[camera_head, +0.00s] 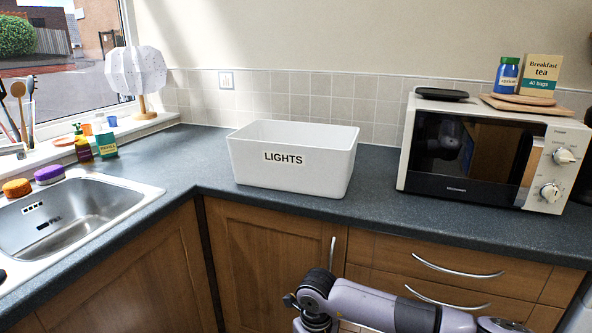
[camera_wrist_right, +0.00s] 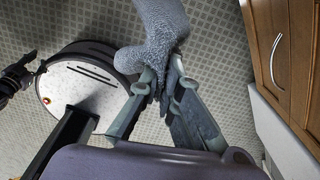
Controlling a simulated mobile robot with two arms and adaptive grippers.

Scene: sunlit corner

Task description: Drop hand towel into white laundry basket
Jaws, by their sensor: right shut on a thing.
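The white laundry basket (camera_head: 290,172), marked LIGHTS, stands upright on the dark worktop in the corner. Its inside shows only partly, and I see nothing in it. In the right wrist view, my right gripper (camera_wrist_right: 163,84) is shut on the grey-blue hand towel (camera_wrist_right: 163,30), which bunches at the fingertips and runs out of the top of the picture. The gripper is over the floor, in front of the cupboards. In the head view my right arm shows low down, below the worktop edge, and the towel is out of sight. My left gripper is not clearly in view.
A sink (camera_head: 75,215) lies left. A lamp (camera_head: 138,75) and bottles stand by the window. Worktop (camera_head: 185,160) around the basket is clear. Drawer handles (camera_head: 455,271) stick out below.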

